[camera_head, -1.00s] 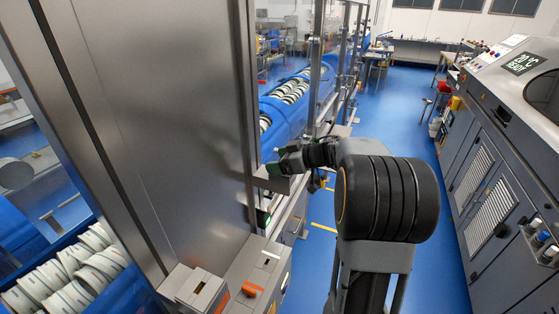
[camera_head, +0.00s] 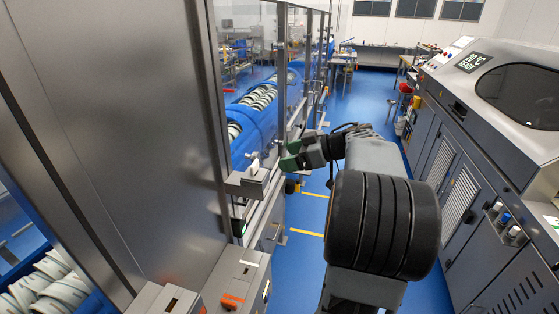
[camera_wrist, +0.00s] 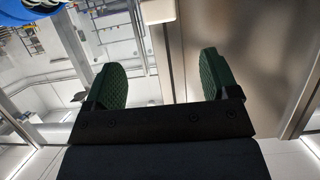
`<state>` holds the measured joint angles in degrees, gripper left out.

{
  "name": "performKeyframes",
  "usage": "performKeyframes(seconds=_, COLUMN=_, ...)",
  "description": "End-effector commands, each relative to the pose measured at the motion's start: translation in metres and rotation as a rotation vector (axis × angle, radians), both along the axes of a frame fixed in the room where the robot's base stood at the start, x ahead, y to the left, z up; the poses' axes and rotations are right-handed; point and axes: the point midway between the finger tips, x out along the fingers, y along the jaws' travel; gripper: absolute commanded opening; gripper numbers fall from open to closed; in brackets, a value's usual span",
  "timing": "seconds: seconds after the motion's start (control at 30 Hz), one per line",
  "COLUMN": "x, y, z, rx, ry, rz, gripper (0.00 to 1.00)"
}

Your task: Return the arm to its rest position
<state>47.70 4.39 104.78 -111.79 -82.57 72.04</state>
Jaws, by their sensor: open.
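My gripper (camera_head: 290,155) is at the end of my arm, in the middle of the head view, beside the steel machine frame on the left. In the wrist view my gripper (camera_wrist: 168,82) shows two green textured fingers spread wide apart, with nothing between them. A small grey metal ledge (camera_head: 246,184) with a pale piece on it projects from the frame, just left of and below the fingers. My gripper looks clear of it, though the exact gap is hard to tell. My forearm and a large black ribbed joint fill the lower middle.
A tall steel cabinet (camera_head: 125,120) stands close on the left. Blue conveyors with stacked white tubs (camera_head: 258,97) run behind glass. A grey machine (camera_head: 490,150) with a dark window lines the right. The blue floor (camera_head: 300,262) between is open, with yellow lines.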

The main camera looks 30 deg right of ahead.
Motion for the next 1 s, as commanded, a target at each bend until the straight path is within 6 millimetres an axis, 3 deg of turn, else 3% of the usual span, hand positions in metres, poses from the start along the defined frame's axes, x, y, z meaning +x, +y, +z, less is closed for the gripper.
performKeyframes(seconds=0.7, x=-0.003, y=-0.006, z=0.002, rx=-0.038, ry=-0.026, rz=0.001, gripper=0.80)
performKeyframes(seconds=0.87, x=0.023, y=-0.040, z=0.003, rx=-0.194, ry=-0.171, rz=-0.179, gripper=0.80)
performKeyframes(seconds=1.0, x=0.039, y=-0.094, z=0.005, rx=-0.344, ry=-0.283, rz=-0.527, gripper=0.80)
